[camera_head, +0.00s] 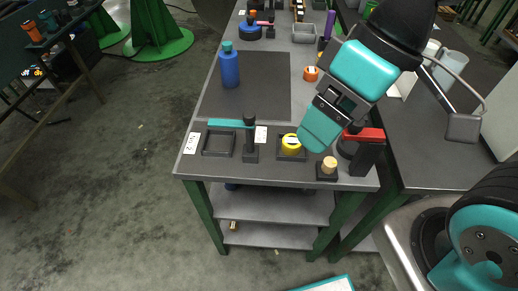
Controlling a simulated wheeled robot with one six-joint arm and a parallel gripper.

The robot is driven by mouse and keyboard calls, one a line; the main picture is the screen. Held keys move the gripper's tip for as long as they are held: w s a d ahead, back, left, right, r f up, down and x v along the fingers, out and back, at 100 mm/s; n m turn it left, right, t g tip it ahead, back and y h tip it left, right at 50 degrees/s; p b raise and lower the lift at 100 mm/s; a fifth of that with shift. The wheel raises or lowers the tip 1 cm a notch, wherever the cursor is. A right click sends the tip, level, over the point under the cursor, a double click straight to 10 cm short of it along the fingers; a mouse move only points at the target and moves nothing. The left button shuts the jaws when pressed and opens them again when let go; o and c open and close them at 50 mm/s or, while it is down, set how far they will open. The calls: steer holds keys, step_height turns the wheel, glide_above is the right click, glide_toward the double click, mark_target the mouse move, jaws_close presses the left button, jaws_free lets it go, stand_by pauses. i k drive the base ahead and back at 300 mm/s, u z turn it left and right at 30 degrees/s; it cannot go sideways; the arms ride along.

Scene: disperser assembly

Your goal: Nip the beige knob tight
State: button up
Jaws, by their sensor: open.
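The beige knob (329,163) stands upright on a small black square base at the front right of the dark workbench. My gripper (322,128), with teal and black parts, reaches down from the upper right. Its lower end appears just above and to the left of the knob in the picture and does not cover it. I see nothing held in it, and the gap between its fingers is hard to make out from this side. I cannot tell its exact height above the bench.
A yellow ring-shaped part (291,144) sits left of the knob. A black stand with a red handle (364,135) is close on the right. A black post with a teal lever (232,124), an empty black tray (219,143) and a blue bottle (229,68) are farther left.

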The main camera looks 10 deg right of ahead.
mark_target(329, 164)
steer(key=u, duration=1)
steer(key=k, duration=0.35)
steer(key=z, duration=0.45)
